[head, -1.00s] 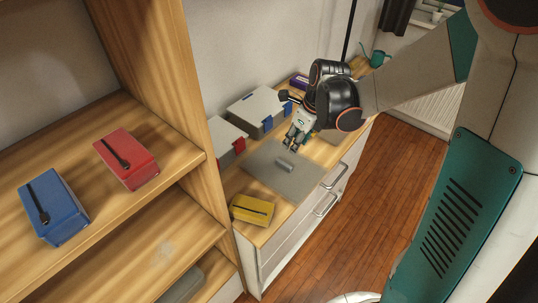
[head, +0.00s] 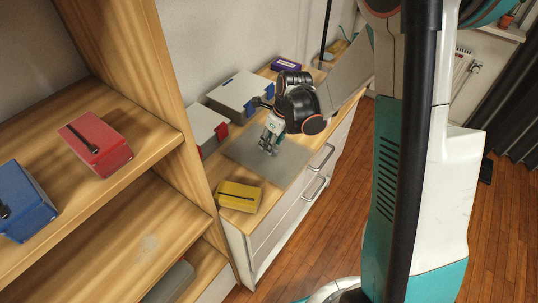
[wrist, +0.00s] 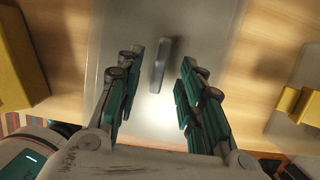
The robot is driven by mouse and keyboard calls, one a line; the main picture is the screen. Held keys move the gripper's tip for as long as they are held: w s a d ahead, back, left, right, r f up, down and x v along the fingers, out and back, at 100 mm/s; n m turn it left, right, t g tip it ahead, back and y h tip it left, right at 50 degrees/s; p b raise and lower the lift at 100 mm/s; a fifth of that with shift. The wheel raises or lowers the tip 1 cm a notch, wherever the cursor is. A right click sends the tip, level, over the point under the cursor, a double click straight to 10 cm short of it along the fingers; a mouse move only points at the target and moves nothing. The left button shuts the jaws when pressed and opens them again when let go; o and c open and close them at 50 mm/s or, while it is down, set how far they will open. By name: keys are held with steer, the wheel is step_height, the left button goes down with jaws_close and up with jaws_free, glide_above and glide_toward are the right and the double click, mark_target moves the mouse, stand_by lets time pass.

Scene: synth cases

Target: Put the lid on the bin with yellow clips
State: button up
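A flat grey lid (head: 245,158) lies on the cabinet top. Its bar handle (wrist: 159,66) shows in the wrist view; my gripper covers it in the head view. My gripper (head: 268,149) is over the lid, pointing down. In the wrist view, my gripper (wrist: 161,60) is open, with one finger on each side of the handle and gaps on both sides. A grey bin (wrist: 307,122) with yellow clips (wrist: 289,101) is partly visible at the right edge of the wrist view. I cannot make it out in the head view, where my arm blocks that area.
A blue-clipped grey case (head: 240,93) and a red-clipped one (head: 205,125) stand along the wall. A yellow case (head: 239,196) lies by the lid's near end. Red (head: 96,145) and blue (head: 24,202) cases sit on the left shelf. A purple box (head: 286,64) is farther back.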

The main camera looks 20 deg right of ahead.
steer(key=shift+x, duration=1.2)
steer(key=shift+c, duration=0.6)
jaws_close()
steer(key=shift+r, duration=0.15)
